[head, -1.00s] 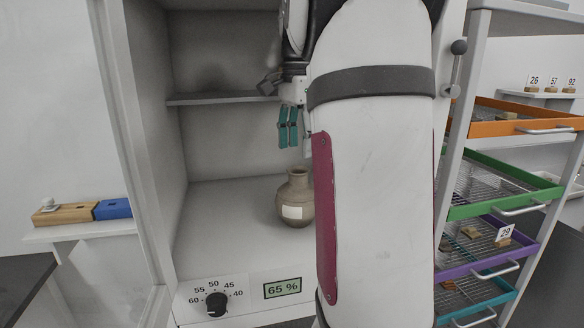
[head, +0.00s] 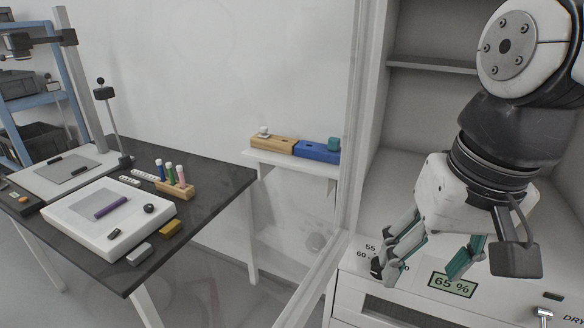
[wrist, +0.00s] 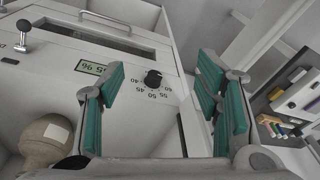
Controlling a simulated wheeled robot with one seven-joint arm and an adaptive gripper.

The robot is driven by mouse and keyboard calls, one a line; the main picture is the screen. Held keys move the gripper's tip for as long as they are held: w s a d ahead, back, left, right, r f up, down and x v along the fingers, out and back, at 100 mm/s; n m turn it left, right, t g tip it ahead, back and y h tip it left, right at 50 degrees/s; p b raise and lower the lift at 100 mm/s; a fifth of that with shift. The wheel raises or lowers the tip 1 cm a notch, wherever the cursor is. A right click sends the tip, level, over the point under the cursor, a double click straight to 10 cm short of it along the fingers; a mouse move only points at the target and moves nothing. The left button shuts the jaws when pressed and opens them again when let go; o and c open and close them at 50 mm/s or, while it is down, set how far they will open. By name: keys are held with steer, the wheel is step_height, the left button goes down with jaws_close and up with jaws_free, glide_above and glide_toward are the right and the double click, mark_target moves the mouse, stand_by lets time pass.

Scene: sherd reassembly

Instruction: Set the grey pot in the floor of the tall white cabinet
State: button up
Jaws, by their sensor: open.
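The grey pot (wrist: 45,140) is a rounded, brownish-grey vessel with a white label. It shows at the lower left of the wrist view, behind the cabinet's front panel, partly cut off by the hand. It appears to stand inside the tall white cabinet, whose front panel (head: 400,298) carries a dial and a 65 % display. In the head view the pot is not visible; my arm covers part of the cabinet. My gripper (head: 418,270) has teal-padded fingers spread apart and empty, in front of the cabinet's panel. In the wrist view my gripper (wrist: 162,78) is clear of the pot.
The cabinet's clear door (head: 335,190) stands open at its left. A grey shelf (head: 432,66) crosses the cabinet. A small wall shelf (head: 285,161) holds wooden and blue blocks. A dark table (head: 215,190) with instruments stands left. Open floor lies between table and cabinet.

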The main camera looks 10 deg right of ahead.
steer(key=s+f+n, duration=0.1)
steer(key=s+a+f+n, duration=0.2)
steer(key=f, duration=0.1)
steer(key=shift+s, duration=0.35)
steer(key=shift+r, duration=0.15)
